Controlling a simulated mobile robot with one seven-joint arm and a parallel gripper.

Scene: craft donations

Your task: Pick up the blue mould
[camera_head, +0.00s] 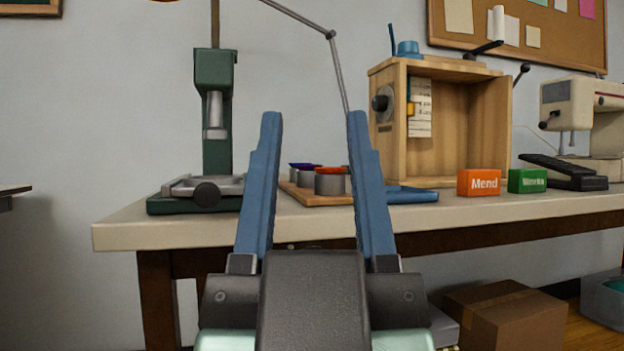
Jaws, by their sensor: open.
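My gripper (314,116) is open and empty, its two blue fingers pointing up and forward, in front of the table. Between the fingers, farther back on the table, a wooden board (325,200) holds small round metal cups. One has a dark blue-purple top (301,166), and the nearer one has an orange-red top (330,170). Part of the board is hidden by the left finger. Other blue things are a flat blue tray (413,195) right of the right finger and a small blue round piece (408,48) on top of a wooden cabinet. I cannot tell for sure which is the blue mould.
A green press (216,130) stands at the table's (118,230) left end. The open wooden cabinet (440,158) stands right of the board. An orange box (479,183), a green box (527,181), a black pedal (563,172) and a sewing machine (586,110) are farther right. A cardboard box (510,318) is below.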

